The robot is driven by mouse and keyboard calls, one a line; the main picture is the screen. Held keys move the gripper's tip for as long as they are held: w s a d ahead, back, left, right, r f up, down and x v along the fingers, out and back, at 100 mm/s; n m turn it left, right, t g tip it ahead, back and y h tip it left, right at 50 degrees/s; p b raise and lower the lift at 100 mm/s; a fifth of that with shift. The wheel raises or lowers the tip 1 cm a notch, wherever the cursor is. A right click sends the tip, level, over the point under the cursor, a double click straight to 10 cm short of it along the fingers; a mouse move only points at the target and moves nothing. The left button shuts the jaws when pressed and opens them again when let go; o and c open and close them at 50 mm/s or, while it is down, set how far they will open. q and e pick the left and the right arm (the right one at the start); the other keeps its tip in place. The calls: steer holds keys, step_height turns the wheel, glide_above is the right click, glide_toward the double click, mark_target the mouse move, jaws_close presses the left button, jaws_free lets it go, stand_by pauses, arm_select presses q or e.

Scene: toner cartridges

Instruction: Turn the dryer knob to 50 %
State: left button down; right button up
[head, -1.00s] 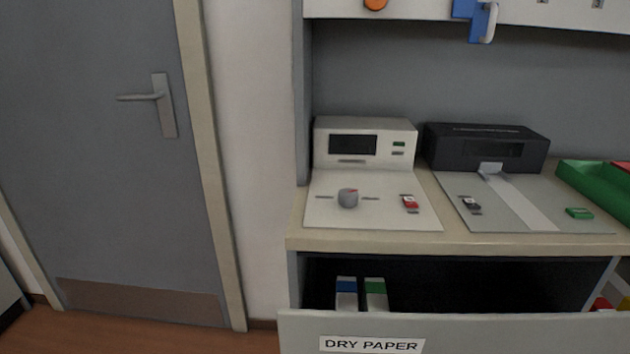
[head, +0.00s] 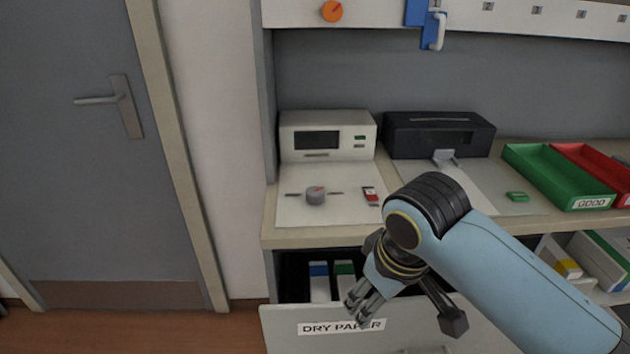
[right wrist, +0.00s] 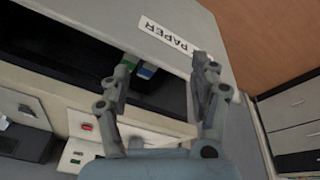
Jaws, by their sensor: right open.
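The grey dryer knob (head: 316,196) with a red pointer mark sits on the white panel (head: 290,213) in front of the white device with a dark display (head: 316,140). Nothing touches the knob. A red and white switch (head: 370,195) is to its right on the same panel. My right gripper (head: 360,303) is open and empty, below and in front of the counter, near the drawer labelled DRY PAPER. In the right wrist view its two fingers (right wrist: 162,88) are spread apart before the drawer front. My left gripper is not in view.
The DRY PAPER drawer (head: 290,338) stands open below the counter, with blue-topped and green-topped packs (head: 318,270) inside. A black device (head: 438,136), a green GOOD tray (head: 560,176) and a red tray (head: 597,168) stand to the right. An orange knob (head: 331,11) is on the upper shelf edge.

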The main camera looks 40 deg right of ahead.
mark_target(315, 191)
steer(key=shift+m+g, duration=0.7)
steer(key=shift+m, duration=0.1)
steer(key=w+d, duration=0.1)
steer(key=w, duration=0.4)
steer(key=w+d+r, duration=0.1)
steer(key=w, duration=0.4)
steer(key=w+d+r, duration=0.1)
steer(key=w+d, duration=0.1)
steer(key=w, duration=0.3)
steer(key=shift+w+r, duration=0.2)
steer(key=shift+w, duration=0.2)
steer(key=shift+m+g, duration=0.4)
steer(key=shift+m, duration=0.1)
steer(key=w+r, duration=0.1)
steer(key=w, duration=0.1)
steer(key=w+d+r, duration=0.1)
steer(key=w+r, duration=0.3)
steer(key=shift+w+d, duration=0.35)
steer(key=shift+d, duration=0.05)
steer(key=w+d+r+y, duration=0.1)
steer(key=w+r, duration=0.3)
steer(key=r, duration=0.1)
steer(key=shift+m+g, duration=0.3)
steer(key=shift+m, duration=0.2)
step_height(315, 191, down, 10)
steer(key=shift+w+d+f, duration=0.1)
steer(key=shift+w, duration=0.05)
steer(key=c, duration=1.1)
steer(key=shift+c, duration=0.2)
